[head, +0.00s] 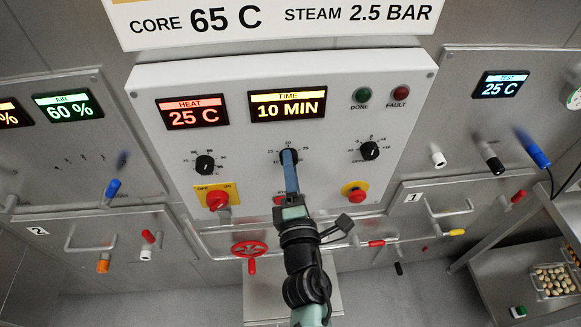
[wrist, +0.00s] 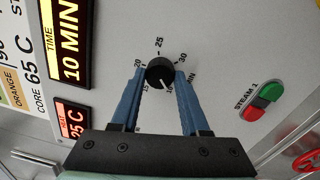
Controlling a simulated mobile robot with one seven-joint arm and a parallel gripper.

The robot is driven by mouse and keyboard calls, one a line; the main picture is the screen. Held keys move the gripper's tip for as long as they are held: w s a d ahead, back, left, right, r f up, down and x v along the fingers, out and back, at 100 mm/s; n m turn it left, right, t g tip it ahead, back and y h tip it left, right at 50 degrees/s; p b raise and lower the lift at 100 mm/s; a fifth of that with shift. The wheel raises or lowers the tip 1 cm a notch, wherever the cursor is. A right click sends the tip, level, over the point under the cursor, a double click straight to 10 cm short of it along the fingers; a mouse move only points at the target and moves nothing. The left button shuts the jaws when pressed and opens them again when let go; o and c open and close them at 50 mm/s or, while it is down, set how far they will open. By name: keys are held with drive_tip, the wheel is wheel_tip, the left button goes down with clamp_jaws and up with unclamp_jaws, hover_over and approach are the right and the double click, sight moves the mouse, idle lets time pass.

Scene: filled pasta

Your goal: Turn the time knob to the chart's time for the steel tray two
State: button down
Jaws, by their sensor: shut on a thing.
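The time knob (wrist: 160,72) is a round black knob with a white pointer line, on a dial with printed marks around it; 20, 25 and 30 are readable. Its pointer is directed towards the gripper side, low on the dial in the wrist view. My gripper (wrist: 160,76) is shut on the knob, one blue finger on each side. In the head view my gripper (head: 289,155) covers most of the knob. The time display (head: 288,105) reads 10 MIN. Part of a chart (wrist: 14,75) shows in the wrist view, cut off; no tray time is readable.
The heat display (head: 193,112) reads 25 C. Beside the time knob are a left black knob (head: 205,164), a right black knob (head: 369,151), a red switch (head: 217,199) and a red stop button (head: 355,194). A tray of pieces (head: 553,281) stands at lower right.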

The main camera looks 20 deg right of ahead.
idle(0.3)
drive_tip(key=shift+c, duration=2)
unclamp_jaws()
drive_tip(key=shift+s, duration=0.1)
drive_tip(key=b+v, duration=0.5)
drive_tip(key=v, duration=0.7)
drive_tip(key=shift+s, duration=0.4)
